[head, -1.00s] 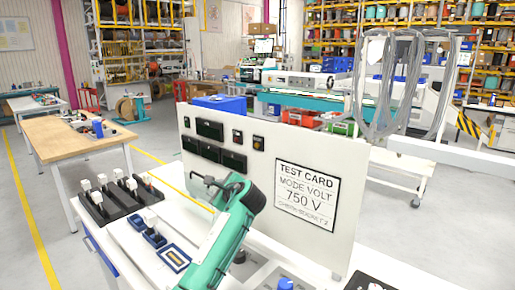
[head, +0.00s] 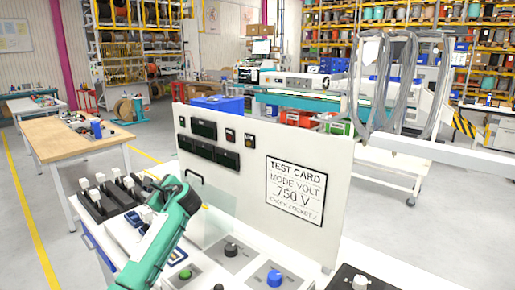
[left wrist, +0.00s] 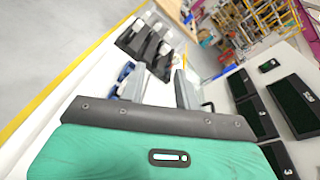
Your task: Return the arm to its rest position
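My left arm, green with a dark wrist, rises from the bottom of the head view. Its gripper (head: 148,184) is over the left part of the white bench, in front of the panel's left end. In the left wrist view the two grey fingers (left wrist: 160,92) stand apart with nothing between them, so the gripper is open and empty. Its fingertips are small and partly hidden by the wrist in the head view. My right gripper is in neither view.
An upright white panel (head: 250,215) with dark displays and a test card (head: 295,188) reading 750 V stands behind the arm. A black knob (head: 231,249), green button (head: 184,275) and blue knob (head: 274,278) are on the bench. Black holders (head: 97,205) stand at the left.

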